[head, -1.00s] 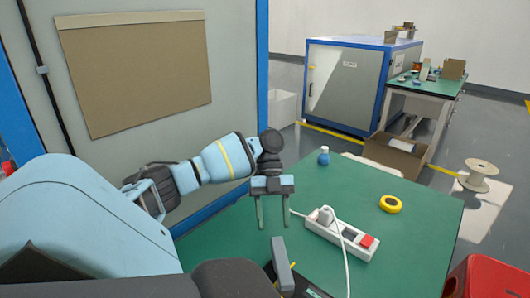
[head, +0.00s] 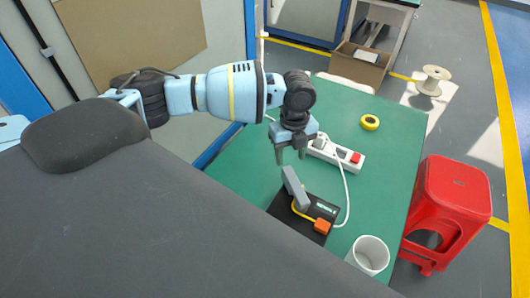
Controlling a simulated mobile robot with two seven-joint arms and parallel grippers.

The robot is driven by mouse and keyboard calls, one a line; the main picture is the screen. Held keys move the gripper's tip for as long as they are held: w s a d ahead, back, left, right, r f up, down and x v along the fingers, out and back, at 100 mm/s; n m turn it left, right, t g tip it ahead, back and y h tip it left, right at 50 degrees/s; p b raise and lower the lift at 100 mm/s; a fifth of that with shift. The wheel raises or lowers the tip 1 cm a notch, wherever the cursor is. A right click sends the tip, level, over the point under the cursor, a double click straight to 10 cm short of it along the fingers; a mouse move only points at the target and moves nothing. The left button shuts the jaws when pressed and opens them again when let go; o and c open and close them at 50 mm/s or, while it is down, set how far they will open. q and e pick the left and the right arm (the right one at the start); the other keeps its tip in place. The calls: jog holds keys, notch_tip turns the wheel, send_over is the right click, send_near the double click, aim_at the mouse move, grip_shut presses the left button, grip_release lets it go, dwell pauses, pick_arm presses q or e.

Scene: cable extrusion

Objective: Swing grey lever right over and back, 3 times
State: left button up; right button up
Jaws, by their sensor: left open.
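The grey lever (head: 295,187) stands on a black base (head: 296,216) on the green table, leaning toward the upper left of the picture. A yellow cable runs along the base to an orange block (head: 322,226) at its lower right. My left gripper (head: 291,156) points down just above and behind the lever's top end. Its fingers are apart with nothing between them, and I cannot tell whether a finger touches the lever. My right gripper is not in view.
A white power strip (head: 335,153) with a plug and white cable lies right of my left gripper. Yellow tape (head: 370,122) lies further back. A white cup (head: 368,254) stands at the near edge. A red stool (head: 446,208) is right of the green table (head: 388,160).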

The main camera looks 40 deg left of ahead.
aim_at(289, 171)
pick_arm(q)
jog(key=shift+r, duration=0.3)
jog(key=shift+s+d+f, duration=0.15)
jog(key=shift+f, duration=0.5)
notch_tip(289, 171, down, 6)
jog(key=b, duration=0.2)
jog(key=shift+b, duration=0.35)
jog(key=shift+f, duration=0.5)
jog(key=shift+r, duration=0.15)
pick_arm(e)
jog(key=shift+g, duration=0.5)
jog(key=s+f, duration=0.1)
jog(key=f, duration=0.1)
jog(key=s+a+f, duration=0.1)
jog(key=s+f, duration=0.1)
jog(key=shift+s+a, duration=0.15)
pick_arm(q)
jog(key=c, duration=0.7)
grip_shut()
